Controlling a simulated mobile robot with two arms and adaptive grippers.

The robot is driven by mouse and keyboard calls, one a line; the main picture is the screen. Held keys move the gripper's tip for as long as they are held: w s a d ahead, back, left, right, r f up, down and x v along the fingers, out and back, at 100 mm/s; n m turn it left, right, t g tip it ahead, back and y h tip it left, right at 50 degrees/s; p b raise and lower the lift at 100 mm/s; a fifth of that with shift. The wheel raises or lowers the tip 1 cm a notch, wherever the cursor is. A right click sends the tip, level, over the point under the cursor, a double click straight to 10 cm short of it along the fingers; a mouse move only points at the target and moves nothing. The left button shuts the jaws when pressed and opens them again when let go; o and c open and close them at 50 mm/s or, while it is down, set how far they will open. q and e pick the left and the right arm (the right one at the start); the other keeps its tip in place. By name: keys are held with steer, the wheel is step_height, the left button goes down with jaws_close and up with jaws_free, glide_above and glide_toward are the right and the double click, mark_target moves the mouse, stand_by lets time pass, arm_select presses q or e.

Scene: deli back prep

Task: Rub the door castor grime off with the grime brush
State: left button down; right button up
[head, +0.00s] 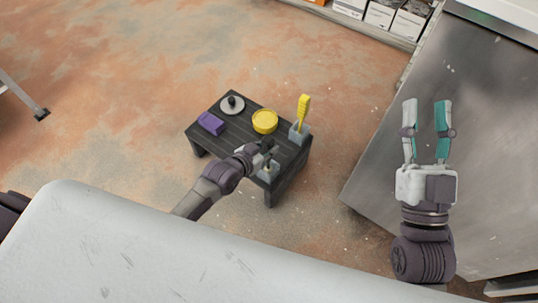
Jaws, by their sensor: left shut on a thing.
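My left gripper (268,150) is over the front right part of a small dark slatted table (243,150). It is shut on a small item in or just above a grey holder (266,175). The gripper hides most of this item, and I cannot tell if it is the grime brush. A yellow brush-like tool (303,107) stands upright in another grey holder (298,134) at the table's right corner, apart from the gripper. My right gripper (426,105) is open and empty, at the right in front of a steel cabinet. No door castor or grime can be made out.
A yellow round tub (265,121), a purple block (211,123) and a grey disc with a dark knob (232,104) are on the table. A large steel cabinet (470,90) stands at the right. Open floor (110,110) lies to the left.

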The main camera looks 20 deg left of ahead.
arm_select(q)
steer(key=shift+r+p, duration=0.4)
steer(key=shift+r, duration=0.05)
steer(key=shift+r+p, duration=0.5)
steer(key=shift+p, duration=0.1)
arm_select(e)
step_height(320, 180, down, 9)
steer(key=w+g+h, duration=0.2)
steer(key=g, duration=0.3)
steer(key=shift+d+g, duration=0.4)
steer(key=shift+w+r, duration=0.1)
arm_select(q)
steer(key=shift+r, duration=0.1)
